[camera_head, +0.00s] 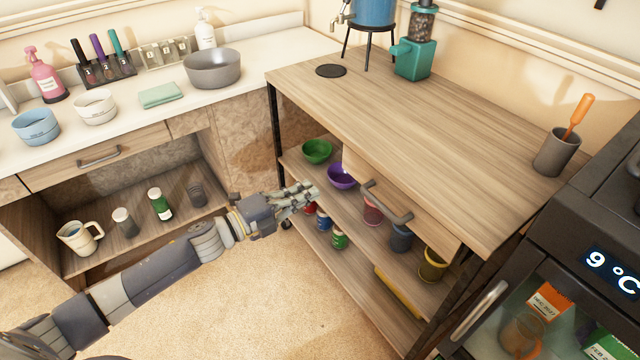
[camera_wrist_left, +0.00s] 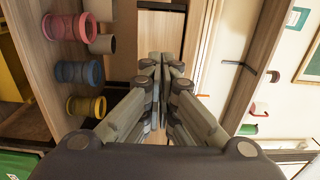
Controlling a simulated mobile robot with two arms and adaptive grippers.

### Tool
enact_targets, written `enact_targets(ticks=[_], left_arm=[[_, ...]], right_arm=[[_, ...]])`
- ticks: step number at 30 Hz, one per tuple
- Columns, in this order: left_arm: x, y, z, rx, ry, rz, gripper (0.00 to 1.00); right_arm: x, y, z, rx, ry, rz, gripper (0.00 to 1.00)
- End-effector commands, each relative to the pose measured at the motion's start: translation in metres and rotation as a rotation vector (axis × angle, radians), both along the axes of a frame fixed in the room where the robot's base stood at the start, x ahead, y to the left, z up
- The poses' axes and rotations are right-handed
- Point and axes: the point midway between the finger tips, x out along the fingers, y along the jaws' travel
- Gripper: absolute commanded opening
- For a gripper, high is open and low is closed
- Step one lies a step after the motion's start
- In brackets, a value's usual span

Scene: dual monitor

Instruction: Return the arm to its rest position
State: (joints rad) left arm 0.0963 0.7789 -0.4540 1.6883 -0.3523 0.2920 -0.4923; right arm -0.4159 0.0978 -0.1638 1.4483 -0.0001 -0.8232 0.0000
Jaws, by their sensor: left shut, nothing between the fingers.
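My left arm reaches in from the lower left in the head view. Its gripper (camera_head: 303,194) is in front of the wooden shelf unit, near the left end of the drawer. In the left wrist view the gripper's fingers (camera_wrist_left: 160,70) are together with nothing between them. My right gripper is in neither view.
The shelf unit (camera_head: 460,115) has a drawer with a grey handle (camera_head: 388,203) close to my gripper. A dark fridge (camera_head: 560,235) stands at right. Carpet (camera_head: 255,295) is clear below the arm.

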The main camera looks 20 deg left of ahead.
Motion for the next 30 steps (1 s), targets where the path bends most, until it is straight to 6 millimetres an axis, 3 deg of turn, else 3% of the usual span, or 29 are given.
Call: enact_targets(ticks=[12,16,20,23,26,30], left_arm=[[-0.015,0.012,-0.002,-0.003,0.005,0.005,0.00],[-0.010,0.021,-0.028,-0.069,0.096,0.095,0.00],[-0.014,0.043,-0.100,-0.231,0.335,0.322,0.00],[-0.037,0.059,-0.172,-0.366,0.559,0.528,0.00],[-0.075,0.067,-0.238,-0.479,0.767,0.714,0.00],[-0.146,0.062,-0.318,-0.604,1.038,0.953,0.00]], right_arm=[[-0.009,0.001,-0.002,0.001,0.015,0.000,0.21],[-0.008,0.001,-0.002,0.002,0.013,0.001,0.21],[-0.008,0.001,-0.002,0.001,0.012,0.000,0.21],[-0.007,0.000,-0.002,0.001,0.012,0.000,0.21],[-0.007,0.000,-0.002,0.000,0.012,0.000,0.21],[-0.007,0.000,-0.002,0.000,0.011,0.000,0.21]])
